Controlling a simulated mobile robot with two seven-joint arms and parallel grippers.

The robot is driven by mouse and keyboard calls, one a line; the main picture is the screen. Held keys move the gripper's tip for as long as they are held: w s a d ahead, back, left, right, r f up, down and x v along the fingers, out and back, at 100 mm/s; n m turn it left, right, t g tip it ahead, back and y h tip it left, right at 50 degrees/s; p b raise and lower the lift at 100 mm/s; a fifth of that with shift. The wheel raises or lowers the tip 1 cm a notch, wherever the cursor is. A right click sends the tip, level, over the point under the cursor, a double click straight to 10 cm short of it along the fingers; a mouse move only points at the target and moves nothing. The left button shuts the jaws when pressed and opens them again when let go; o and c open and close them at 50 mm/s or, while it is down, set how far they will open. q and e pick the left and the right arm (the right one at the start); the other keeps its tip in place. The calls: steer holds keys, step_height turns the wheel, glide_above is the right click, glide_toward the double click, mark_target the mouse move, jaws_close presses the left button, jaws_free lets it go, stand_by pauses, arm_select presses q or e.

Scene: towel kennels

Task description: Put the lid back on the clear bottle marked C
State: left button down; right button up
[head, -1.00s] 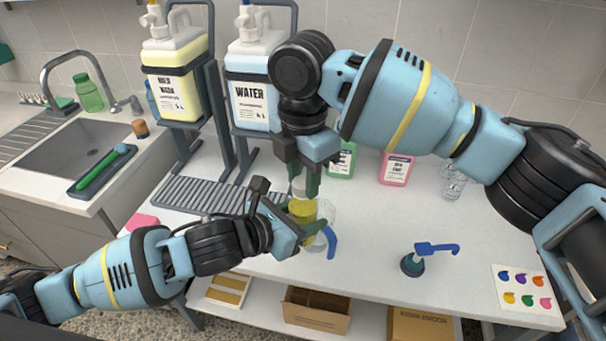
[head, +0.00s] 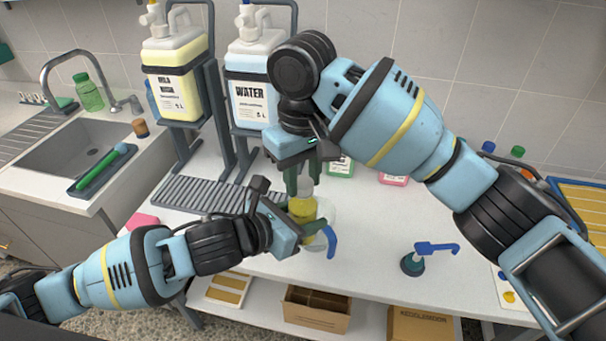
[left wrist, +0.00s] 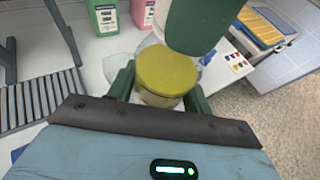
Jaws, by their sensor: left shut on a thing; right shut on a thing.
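A clear bottle with yellow liquid (head: 301,209) stands upright on the worktop, below my right gripper. My left gripper (head: 305,216) is shut around its side. In the left wrist view the bottle (left wrist: 167,72) shows as a yellow round between my green fingers. My right gripper (head: 303,187) points down right above the bottle, shut on a small pale thing (head: 305,185), seemingly the lid. I cannot tell whether this touches the bottle's mouth. A green finger of my right gripper hangs over the bottle in the left wrist view. No letter C is readable.
A clear vessel with a blue handle (head: 331,241) stands close behind and right of the bottle. Pink and green jugs stand behind, with a grey drain rack (head: 205,195) at left. The front right worktop is mostly clear.

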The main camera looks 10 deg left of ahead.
steer(key=m, duration=0.4)
steer(key=shift+m, duration=0.3)
steer(key=o, duration=1.2)
steer(key=shift+c, duration=0.2)
step_height(320, 180, up, 12)
